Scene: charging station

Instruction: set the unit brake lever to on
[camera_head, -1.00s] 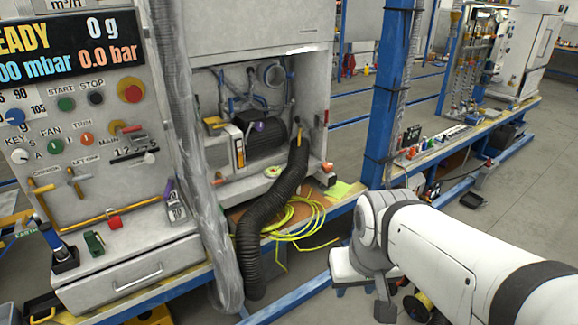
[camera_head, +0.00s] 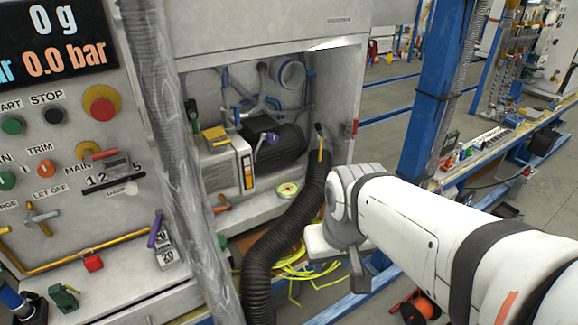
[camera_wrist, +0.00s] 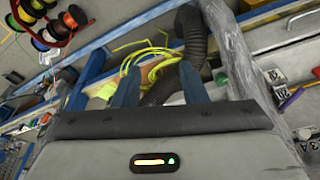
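The open bay of the cabinet holds a pump unit (camera_head: 225,170) with a dark motor (camera_head: 280,145). Several small handles show on or around it: a yellow handle (camera_head: 213,133), a purple handle (camera_head: 270,138), an orange-red handle (camera_head: 222,207) low at the left and a red one (camera_head: 355,127) on the right frame. No label tells which is the unit brake lever, and its setting cannot be read. In the wrist view my gripper (camera_wrist: 160,75) has its two blue fingers apart with nothing seen gripped. In the head view its fingertips are not clear; my arm's end is right of the bay.
A thick black hose (camera_head: 275,245) runs down from the bay, near my arm. A wrapped grey column (camera_head: 170,150) stands left of the bay. Yellow cable (camera_wrist: 150,55) lies coiled below. A blue post (camera_head: 428,100) stands at the right. The control panel (camera_head: 60,150) is left.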

